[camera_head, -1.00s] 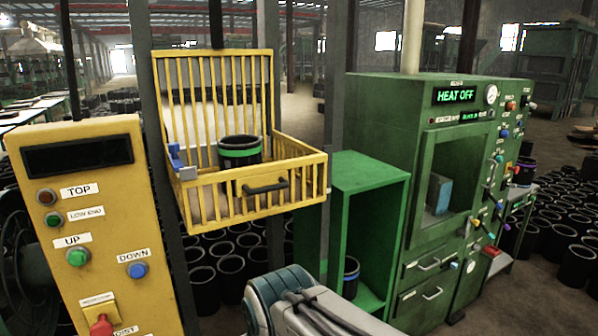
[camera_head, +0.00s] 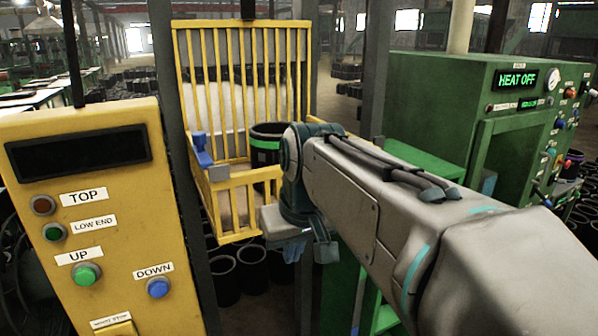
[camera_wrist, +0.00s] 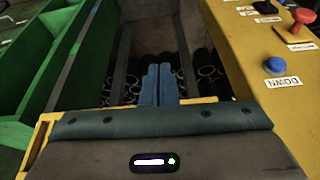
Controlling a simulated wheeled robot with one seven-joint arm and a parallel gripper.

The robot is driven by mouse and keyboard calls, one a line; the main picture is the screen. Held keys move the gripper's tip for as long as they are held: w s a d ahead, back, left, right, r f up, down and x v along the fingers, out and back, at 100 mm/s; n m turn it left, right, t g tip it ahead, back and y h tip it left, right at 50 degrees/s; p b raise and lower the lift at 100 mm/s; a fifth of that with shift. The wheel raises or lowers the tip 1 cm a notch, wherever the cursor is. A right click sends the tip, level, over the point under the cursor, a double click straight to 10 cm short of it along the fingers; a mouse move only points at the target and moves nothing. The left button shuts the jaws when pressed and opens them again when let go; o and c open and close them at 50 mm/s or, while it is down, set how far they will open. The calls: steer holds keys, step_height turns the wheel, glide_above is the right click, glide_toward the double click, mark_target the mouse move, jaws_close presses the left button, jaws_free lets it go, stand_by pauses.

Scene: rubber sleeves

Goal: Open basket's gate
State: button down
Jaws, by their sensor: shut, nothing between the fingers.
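The yellow barred basket (camera_head: 239,70) stands left of centre in the head view, with a tall back and a lower front gate (camera_head: 235,207). The visible part of the gate stands upright. A blue latch-like piece (camera_head: 202,150) sits at the basket's left front corner. A black sleeve with a green band (camera_head: 265,146) stands inside. My arm covers the gate's right part and its handle. My gripper (camera_head: 292,250) is low in front of the gate, pointing down. In the wrist view, its blue fingers (camera_wrist: 158,84) are together and empty. Contact with the gate cannot be told.
A yellow control panel (camera_head: 95,225) with buttons stands close on the left. A green machine (camera_head: 440,95) reading HEAT OFF and a green shelf (camera_head: 425,160) are on the right. A grey post (camera_head: 172,110) stands beside the basket.

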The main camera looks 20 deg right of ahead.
steer(key=w+d+r+b, duration=0.1)
steer(key=w+d+r, duration=0.3)
steer(key=d+r, duration=0.3)
steer(key=w+d+r+b, duration=0.1)
steer(key=w+d+r, duration=0.3)
steer(key=r, duration=0.6)
steer(key=x, duration=1)
steer(key=shift+d+n+b, duration=0.25)
steer(key=shift+n+b, duration=0.05)
steer(key=shift+f, duration=0.1)
steer(key=shift+s+d+f+b, duration=0.1)
steer(key=shift+b, duration=0.35)
steer(key=shift+s+a+t, duration=0.2)
steer(key=shift+t, duration=0.2)
steer(key=shift+f+b, duration=0.1)
steer(key=shift+b, duration=0.25)
steer(key=shift+s, duration=0.15)
